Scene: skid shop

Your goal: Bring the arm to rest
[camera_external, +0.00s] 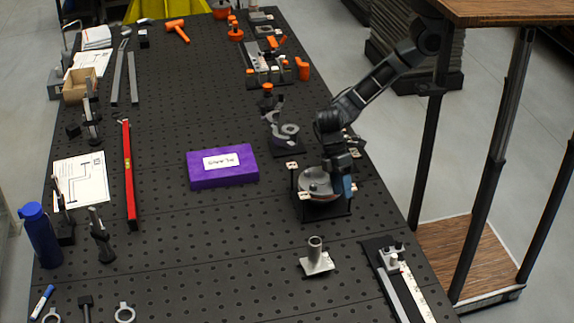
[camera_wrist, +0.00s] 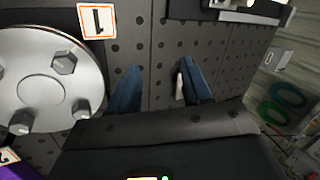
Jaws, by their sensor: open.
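My arm (camera_external: 375,85) reaches from the right over the black perforated table (camera_external: 225,245). My gripper (camera_external: 345,187) points down beside a round metal flange (camera_external: 318,184) on a dark fixture. In the wrist view, my gripper (camera_wrist: 158,82) has its two blue fingers apart, with only the perforated surface seen between them. The flange, with several hex bolts, also shows there (camera_wrist: 40,75), left of the fingers. Whether the gripper touches the fixture cannot be told.
A purple box (camera_external: 223,167) lies left of the flange. A metal post on a plate (camera_external: 316,258) stands nearer the camera. A dark curved part (camera_external: 284,134) stands behind the flange. A wooden-topped stand (camera_external: 500,12) is at the right. Bare table lies around the purple box.

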